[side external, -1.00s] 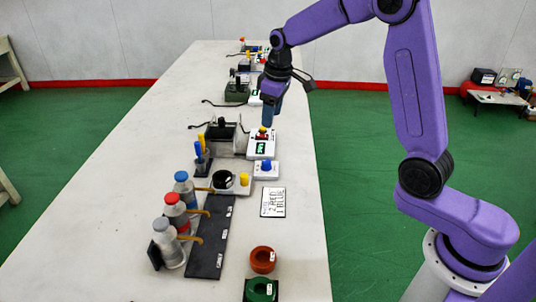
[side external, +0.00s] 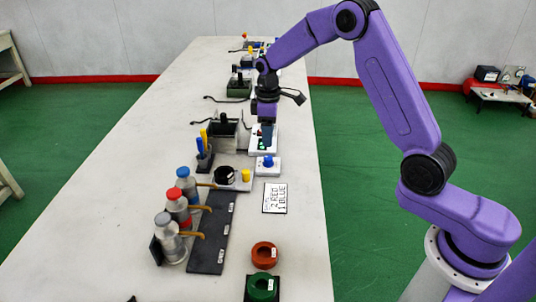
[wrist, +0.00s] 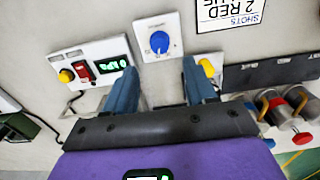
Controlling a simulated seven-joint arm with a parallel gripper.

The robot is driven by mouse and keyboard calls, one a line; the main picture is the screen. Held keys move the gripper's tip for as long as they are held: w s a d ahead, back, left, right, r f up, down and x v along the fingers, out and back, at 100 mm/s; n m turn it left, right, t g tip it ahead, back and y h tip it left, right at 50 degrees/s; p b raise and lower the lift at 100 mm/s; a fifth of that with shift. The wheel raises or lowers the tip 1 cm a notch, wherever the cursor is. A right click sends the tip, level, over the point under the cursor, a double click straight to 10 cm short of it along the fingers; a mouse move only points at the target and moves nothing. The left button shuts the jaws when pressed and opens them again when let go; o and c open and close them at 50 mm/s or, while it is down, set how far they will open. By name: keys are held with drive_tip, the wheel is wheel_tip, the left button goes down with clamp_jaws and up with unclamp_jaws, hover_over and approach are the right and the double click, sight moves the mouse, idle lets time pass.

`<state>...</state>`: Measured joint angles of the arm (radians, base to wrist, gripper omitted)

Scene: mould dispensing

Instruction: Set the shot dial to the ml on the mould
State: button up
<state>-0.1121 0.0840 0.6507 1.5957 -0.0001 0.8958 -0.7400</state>
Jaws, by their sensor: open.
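The shot dial (side external: 267,162) is a blue knob on a small white plate. In the wrist view the dial (wrist: 159,42) lies just beyond my fingertips, roughly centred between them, with marks around it too small to read. My gripper (side external: 267,146) points down behind the dial, and its fingers (wrist: 157,70) are apart with nothing between them. An orange ring-shaped mould (side external: 264,254) and a green one (side external: 262,287) sit at the near end of the table. Their white labels are too small to read.
A white box with a green display (wrist: 112,64) stands beside the dial. A card (side external: 275,198) reads 2 RED, 1 BLUE. A black knob unit with a yellow button (side external: 246,175) and several capped bottles (side external: 173,222) are to the left. The table's right edge is clear.

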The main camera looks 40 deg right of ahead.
sight(268, 157)
wheel_tip(268, 157, down, 8)
drive_tip(key=shift+f, duration=0.1)
idle(0.4)
clamp_jaws()
